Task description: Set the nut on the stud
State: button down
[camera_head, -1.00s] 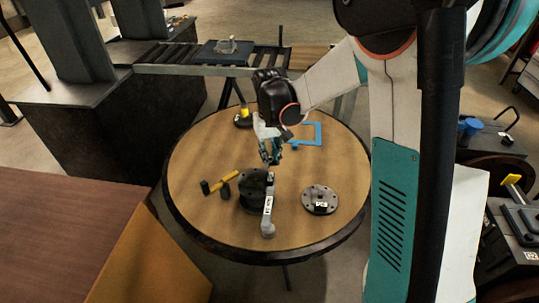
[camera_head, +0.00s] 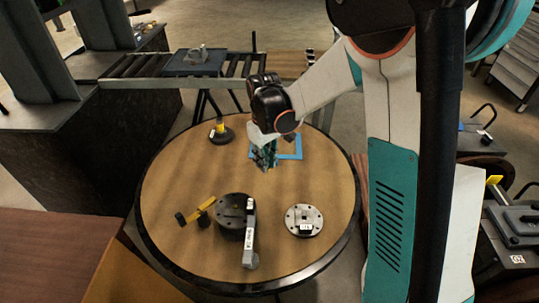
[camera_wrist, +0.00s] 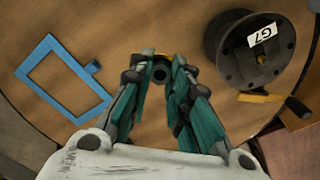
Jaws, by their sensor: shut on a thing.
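My gripper (camera_wrist: 160,80) has its fingertips closed around a small dark round piece with a hole, which looks like the nut (camera_wrist: 161,73). In the head view my gripper (camera_head: 265,160) hangs over the round table, in front of the blue frame (camera_head: 288,147). A dark cylinder (camera_head: 232,212) stands nearer the camera, with a labelled grey bar (camera_head: 249,235) at its right side. I cannot make out the stud on any of these. The nut is too small to tell in the head view.
On the round table (camera_head: 180,165) lie a yellow-handled tool (camera_head: 200,210) and a black base with a yellow top (camera_head: 221,132). The wrist view shows the blue frame (camera_wrist: 50,75) at left and a dark spool-shaped thing labelled G7 (camera_wrist: 240,60) at right. The table's middle is clear.

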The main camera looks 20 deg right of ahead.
jog(key=s+a+r+n+p, duration=0.25)
jog(key=a+n+p, duration=0.3)
jog(key=n, duration=0.55)
notch_tip(320, 180, up, 2)
jog(key=r+n+p, duration=0.1)
jog(key=n+p, duration=0.4)
jog(key=n, duration=1.1)
send_over(235, 204)
notch_tip(235, 204, down, 6)
jog(key=b, duration=0.4)
jog(key=shift+w+f, duration=0.1)
jog(key=shift+f, duration=0.15)
jog(key=shift+f+b, duration=0.45)
jog(key=shift+f, duration=0.05)
jog(key=shift+f+b, duration=0.6)
jog(key=shift+b, duration=0.3)
jog(key=c, duration=1.4)
grip_release()
notch_tip(235, 204, up, 12)
jog(key=shift+r, duration=0.1)
